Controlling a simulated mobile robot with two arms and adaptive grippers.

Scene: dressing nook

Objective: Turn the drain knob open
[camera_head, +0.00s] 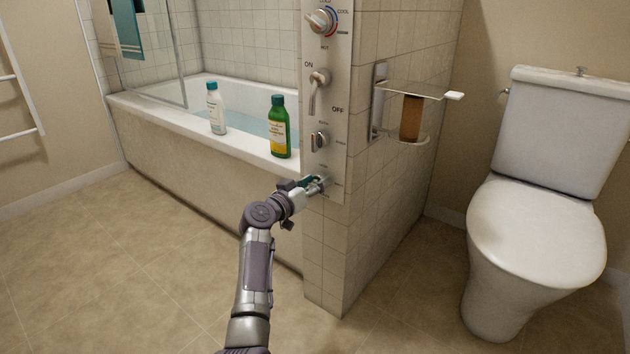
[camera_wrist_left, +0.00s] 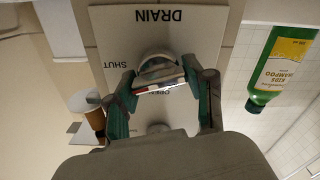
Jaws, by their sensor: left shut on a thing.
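The drain knob (camera_wrist_left: 158,68) is a round metal knob with a bar grip across it, on a white plate (camera_wrist_left: 112,22) marked DRAIN, SHUT and OPEN. The lettering appears upside down in the left wrist view. The bar lies nearly level across that picture, with a pale and red line along it; I cannot tell which mark it points to. My left gripper (camera_wrist_left: 160,92) is shut on the knob, one green-padded finger on each side. In the head view my left gripper (camera_head: 314,184) is at the bottom of the wall panel and mostly hides the knob. My right gripper is not in view.
The control panel (camera_head: 341,125) carries several other knobs and a lever above. A green shampoo bottle (camera_head: 279,128) and a white bottle (camera_head: 216,110) stand on the bathtub rim (camera_head: 180,123). A toilet (camera_head: 540,215) is farther right.

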